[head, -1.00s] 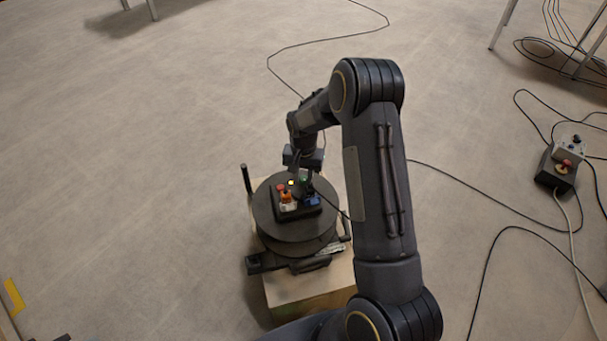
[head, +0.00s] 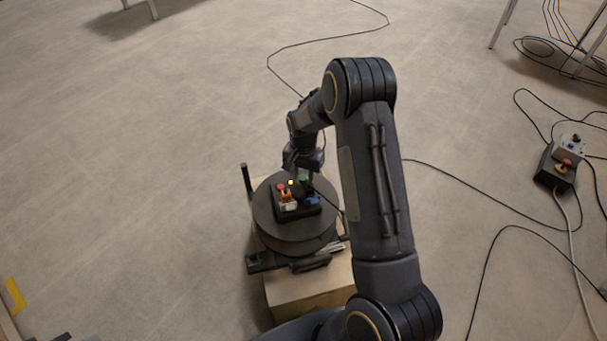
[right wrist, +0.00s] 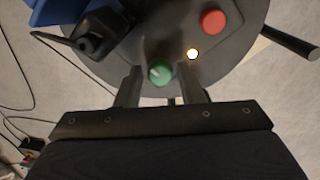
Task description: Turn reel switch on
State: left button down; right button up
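The reel (head: 265,212) is a dark round drum with a black switch box (head: 311,210) on top. A green knob with a white mark, which I take as the reel switch, shows in the right wrist view (right wrist: 160,72). A lit yellow-white lamp (right wrist: 192,54) and a red button (right wrist: 213,21) sit near it. My right gripper (right wrist: 160,84) is open, with one finger on each side of the green knob and visible gaps between. In the head view the right gripper (head: 304,172) is over the box and small. My left gripper is out of view.
The reel stands on a wooden block (head: 305,290). A blue plug (head: 313,200) with a black cable is in the box. Another control box (head: 556,168) and loose cables lie on the floor at right.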

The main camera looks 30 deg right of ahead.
aim_at(304, 178)
jog(key=shift+o, duration=1)
jog(key=shift+r+p, duration=1)
jog(key=shift+r, duration=2.9)
